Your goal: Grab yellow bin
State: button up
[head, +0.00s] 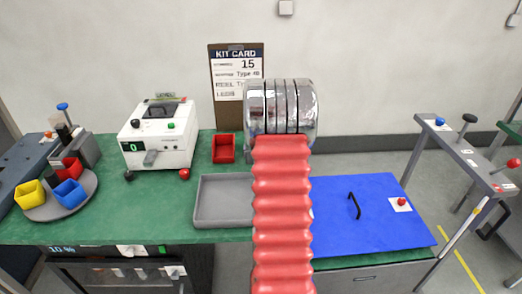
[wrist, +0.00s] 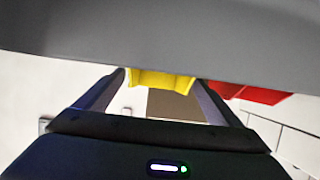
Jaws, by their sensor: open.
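The yellow bin (head: 29,197) stands on a round grey turntable (head: 88,186) at the far left of the green bench in the head view, beside a blue bin (head: 69,194) and a red bin (head: 71,169). In the wrist view my gripper (wrist: 157,78) has its fingers spread, with nothing held between them. A yellow shape (wrist: 162,82) shows beyond and between the fingertips, partly cut off by a large grey surface (wrist: 160,32). I cannot tell whether it is the same bin. In the head view my gripper is not visible behind my red-sleeved arm.
A white device (head: 158,137) stands right of the turntable. A loose red bin (head: 223,148) and an empty grey tray (head: 222,202) lie on the bench. A dark holder (head: 82,148) stands close behind the turntable.

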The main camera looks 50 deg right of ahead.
jog(key=shift+x, duration=2.1)
jog(key=shift+s, duration=0.1)
jog(key=shift+c, duration=0.4)
jog(key=c, duration=1.1)
